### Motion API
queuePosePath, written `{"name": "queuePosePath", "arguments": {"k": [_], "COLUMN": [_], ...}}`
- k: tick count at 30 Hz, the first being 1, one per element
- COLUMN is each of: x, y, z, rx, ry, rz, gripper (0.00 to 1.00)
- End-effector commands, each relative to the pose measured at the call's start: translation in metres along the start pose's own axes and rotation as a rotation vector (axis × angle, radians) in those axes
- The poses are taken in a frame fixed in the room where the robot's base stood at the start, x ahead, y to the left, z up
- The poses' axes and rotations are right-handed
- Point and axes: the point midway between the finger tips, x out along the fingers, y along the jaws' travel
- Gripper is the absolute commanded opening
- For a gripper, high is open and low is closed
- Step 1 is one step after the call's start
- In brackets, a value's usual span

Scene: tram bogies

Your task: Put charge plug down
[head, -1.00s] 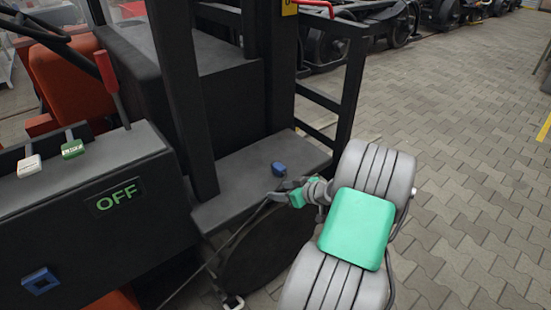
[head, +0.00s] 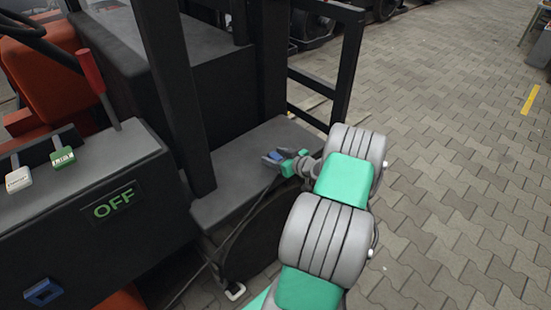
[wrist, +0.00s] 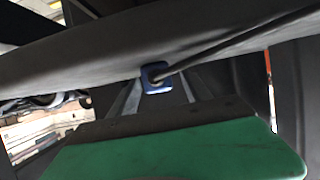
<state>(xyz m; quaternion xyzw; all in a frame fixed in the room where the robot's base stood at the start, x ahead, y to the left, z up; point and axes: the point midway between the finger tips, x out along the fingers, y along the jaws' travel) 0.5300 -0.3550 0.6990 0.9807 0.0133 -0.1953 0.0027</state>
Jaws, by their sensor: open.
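The charge plug (head: 276,157) is a small blue block with a dark cable. In the head view it is on or just above the dark step of the truck. My gripper (head: 272,158) is open at the plug, its fingers reaching over the step. In the wrist view the blue plug (wrist: 155,78) shows between and just beyond the fingertips (wrist: 154,92), with its cable running off to the upper right. The plug's underside is hidden, so I cannot tell whether it rests fully on the step (head: 235,197).
Paved floor (head: 460,190) is clear on the right.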

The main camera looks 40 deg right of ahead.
Motion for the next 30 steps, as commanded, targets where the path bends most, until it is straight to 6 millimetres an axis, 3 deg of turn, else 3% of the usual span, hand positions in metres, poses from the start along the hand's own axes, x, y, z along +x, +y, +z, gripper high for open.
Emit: {"name": "queuePosePath", "arguments": {"k": [5,25,30], "x": [-0.0001,-0.0005,-0.0006], "y": [-0.0003,-0.0004,-0.0002], "z": [-0.0003,-0.0002,-0.0005], "rx": [0.000,0.000,0.000], "ry": [0.000,0.000,0.000], "rz": [0.000,-0.001,0.000], "gripper": [0.55,0.00,0.00]}}
